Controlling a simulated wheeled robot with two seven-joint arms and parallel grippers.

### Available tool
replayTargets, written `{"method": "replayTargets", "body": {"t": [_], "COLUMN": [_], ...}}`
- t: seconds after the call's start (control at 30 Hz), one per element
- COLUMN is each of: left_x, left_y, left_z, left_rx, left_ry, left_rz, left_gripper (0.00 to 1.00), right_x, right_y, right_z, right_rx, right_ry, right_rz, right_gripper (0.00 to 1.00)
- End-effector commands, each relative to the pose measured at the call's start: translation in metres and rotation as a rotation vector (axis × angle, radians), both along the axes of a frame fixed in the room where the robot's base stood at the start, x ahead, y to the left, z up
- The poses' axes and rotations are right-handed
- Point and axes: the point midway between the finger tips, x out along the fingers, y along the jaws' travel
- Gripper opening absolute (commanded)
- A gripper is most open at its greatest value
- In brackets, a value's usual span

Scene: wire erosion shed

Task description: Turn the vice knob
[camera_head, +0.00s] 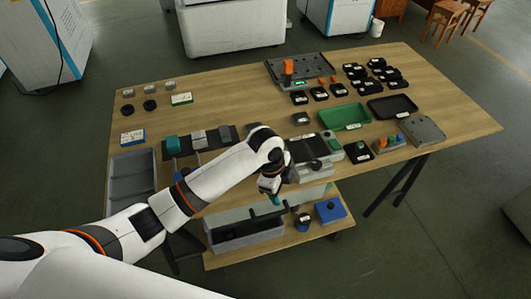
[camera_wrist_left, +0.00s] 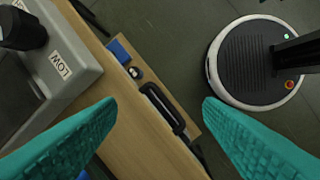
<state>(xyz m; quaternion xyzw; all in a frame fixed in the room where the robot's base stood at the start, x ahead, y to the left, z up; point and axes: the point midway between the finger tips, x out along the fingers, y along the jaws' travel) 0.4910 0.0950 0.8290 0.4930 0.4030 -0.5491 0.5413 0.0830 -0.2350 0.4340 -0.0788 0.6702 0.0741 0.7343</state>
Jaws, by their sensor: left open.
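A grey vice-like device (camera_head: 312,172) sits at the front edge of the wooden table, just right of my left gripper in the head view. A black knob (camera_head: 316,165) stands on it. In the left wrist view a black knob (camera_wrist_left: 22,28) shows at the upper left on a grey body (camera_wrist_left: 75,50) with a "LOW" label. My left gripper (camera_head: 274,198) hangs at the table's front edge, pointing down. Its teal fingers (camera_wrist_left: 160,108) are spread apart with nothing between them, to the right of the knob and not touching it. My right gripper is not seen.
The table (camera_head: 235,98) carries a green tray (camera_head: 345,116), a black tray (camera_head: 392,106), several small black holders and a grey bin (camera_head: 132,172) at the left. A lower shelf (camera_head: 290,240) holds a blue block (camera_head: 330,210) and a grey box (camera_head: 245,232).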

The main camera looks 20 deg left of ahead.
Motion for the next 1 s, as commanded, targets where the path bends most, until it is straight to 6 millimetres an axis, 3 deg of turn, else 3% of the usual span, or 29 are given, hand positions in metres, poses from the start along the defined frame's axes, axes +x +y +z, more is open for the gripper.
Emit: {"method": "replayTargets", "body": {"t": [0.03,0.2,0.4,0.5,0.67,1.0], "left_x": [0.020,0.068,0.100,0.105,0.107,0.106], "left_y": [0.008,0.040,0.072,0.078,0.080,0.079], "left_z": [0.014,0.058,0.102,0.110,0.103,0.038], "left_rx": [0.037,0.139,0.202,0.211,0.212,0.211], "left_ry": [-0.011,-0.002,0.015,0.020,0.024,0.025], "left_rz": [-0.074,-0.320,-0.472,-0.502,-0.511,-0.509], "left_gripper": [0.61,0.61,0.61,0.61,0.61,0.61], "right_x": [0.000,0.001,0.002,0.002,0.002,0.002], "right_y": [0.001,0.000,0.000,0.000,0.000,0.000], "right_z": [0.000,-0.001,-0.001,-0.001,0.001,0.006], "right_rx": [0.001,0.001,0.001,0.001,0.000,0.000], "right_ry": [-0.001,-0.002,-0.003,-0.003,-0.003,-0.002], "right_rz": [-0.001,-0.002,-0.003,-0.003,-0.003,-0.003], "right_gripper": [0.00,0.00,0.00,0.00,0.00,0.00]}}
